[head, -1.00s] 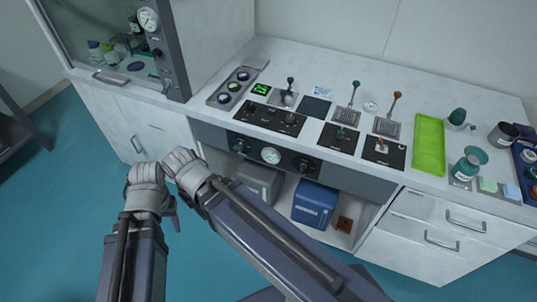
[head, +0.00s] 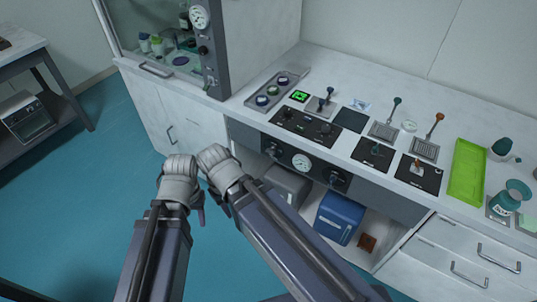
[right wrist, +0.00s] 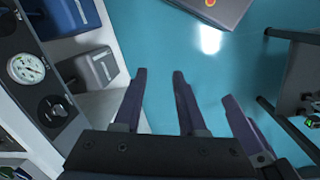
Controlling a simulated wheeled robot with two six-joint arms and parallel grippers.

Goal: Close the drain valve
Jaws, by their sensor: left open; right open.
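I cannot tell which control is the drain valve. The bench's dark front panel has a round white gauge (head: 301,163) between a left black knob (head: 273,149) and a right black knob (head: 337,179). The gauge (right wrist: 26,68) and one black knob (right wrist: 53,110) also show at the left of the right wrist view. My left gripper (head: 179,178) and my right gripper (head: 213,160) are side by side in front of the white cabinet, left of the panel and apart from the knobs. In the right wrist view my right gripper (right wrist: 180,85) has spread, empty fingers above the floor.
The bench top carries a black knob panel (head: 305,125), a teal-tipped lever (head: 390,112), an orange-tipped lever (head: 434,127) and a green tray (head: 467,172). A blue box (head: 340,217) sits on the open shelf below. The teal floor (head: 70,210) is clear at left.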

